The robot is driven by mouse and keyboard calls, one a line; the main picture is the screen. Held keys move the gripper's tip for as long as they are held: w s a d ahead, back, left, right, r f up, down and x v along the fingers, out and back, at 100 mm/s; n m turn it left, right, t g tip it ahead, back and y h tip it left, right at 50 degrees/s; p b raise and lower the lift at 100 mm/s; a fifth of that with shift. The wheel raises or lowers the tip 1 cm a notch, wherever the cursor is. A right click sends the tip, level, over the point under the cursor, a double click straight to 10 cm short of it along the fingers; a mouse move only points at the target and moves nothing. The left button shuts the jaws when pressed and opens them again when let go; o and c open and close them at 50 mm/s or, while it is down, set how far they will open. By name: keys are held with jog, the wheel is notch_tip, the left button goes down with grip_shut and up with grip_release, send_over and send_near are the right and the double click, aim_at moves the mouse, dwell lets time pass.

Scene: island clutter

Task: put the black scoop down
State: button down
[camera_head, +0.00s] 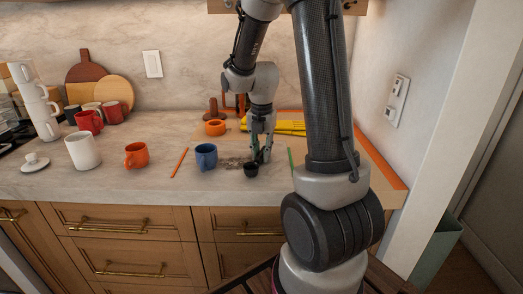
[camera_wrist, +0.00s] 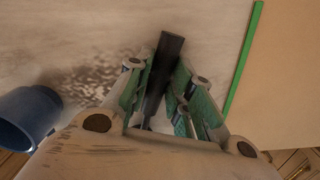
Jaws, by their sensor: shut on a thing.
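The black scoop (camera_head: 251,170) is low over the counter near its front edge in the head view. My gripper (camera_head: 263,156) is just above and to the right of it, pointing down. In the wrist view my gripper (camera_wrist: 162,84) is shut on the scoop's dark handle (camera_wrist: 169,52), which sticks out between the green-sided fingers. The scoop's bowl is hidden in the wrist view. I cannot tell whether the scoop touches the counter (camera_head: 225,185).
A blue mug (camera_head: 206,157) stands left of the scoop, with spilled brown grains (camera_head: 232,163) between them. A green strip (camera_head: 291,162) lies to the right. An orange strip (camera_head: 180,162) and orange mug (camera_head: 136,156) are further left. Yellow items (camera_head: 285,127) lie behind.

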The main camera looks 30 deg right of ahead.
jog(key=shift+f, duration=0.1)
jog(key=c, duration=1.2)
grip_release()
jog(key=shift+o, duration=0.2)
notch_tip(320, 180, up, 12)
jog(key=shift+s+a, duration=0.15)
jog(key=shift+s, duration=0.1)
